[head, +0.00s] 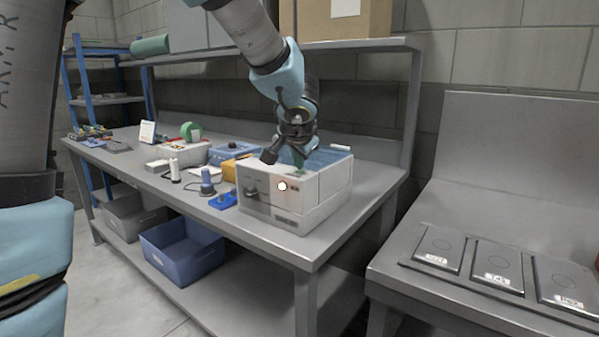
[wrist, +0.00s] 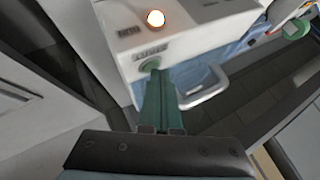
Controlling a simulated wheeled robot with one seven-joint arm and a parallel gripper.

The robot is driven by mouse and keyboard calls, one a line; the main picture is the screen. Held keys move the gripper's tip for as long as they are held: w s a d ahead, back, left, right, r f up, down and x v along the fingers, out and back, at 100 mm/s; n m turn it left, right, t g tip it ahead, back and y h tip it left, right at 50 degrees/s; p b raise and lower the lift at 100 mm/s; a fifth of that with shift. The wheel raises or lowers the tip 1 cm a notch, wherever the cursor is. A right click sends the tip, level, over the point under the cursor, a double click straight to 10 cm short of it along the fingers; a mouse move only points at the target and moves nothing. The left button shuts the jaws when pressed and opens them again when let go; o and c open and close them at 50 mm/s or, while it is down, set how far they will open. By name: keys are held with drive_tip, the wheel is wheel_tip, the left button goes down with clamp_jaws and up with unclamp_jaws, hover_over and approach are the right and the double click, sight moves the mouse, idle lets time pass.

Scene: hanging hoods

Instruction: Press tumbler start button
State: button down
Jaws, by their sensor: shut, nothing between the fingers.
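The tumbler is a white box (head: 315,190) with a blue top on the bench; its panel also shows in the wrist view (wrist: 195,35). A round lamp or button glows white-orange on it (head: 282,186), and this also shows in the wrist view (wrist: 155,18). In the wrist view a green round button (wrist: 150,63) sits below a small label. My gripper (wrist: 156,74) is shut and empty, its green fingertips at the green button, apparently touching it. In the head view my gripper (head: 298,157) is over the box, partly hidden by it.
A white handle (wrist: 206,88) sticks out close right of my fingers. Spools (head: 207,182), a blue block (head: 223,201) and other boxes crowd the bench left of the tumbler. A shelf with cartons (head: 345,20) is above. A side table (head: 480,215) holds dark labelled plates.

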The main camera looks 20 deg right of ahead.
sight(298, 174)
drive_tip(key=shift+f, duration=0.1)
idle(0.3)
drive_tip(key=shift+r+p, duration=0.45)
drive_tip(key=shift+r, duration=0.35)
drive_tip(key=shift+r, duration=0.1)
wheel_tip(298, 174, up, 5)
drive_tip(key=p, duration=0.4)
idle(0.5)
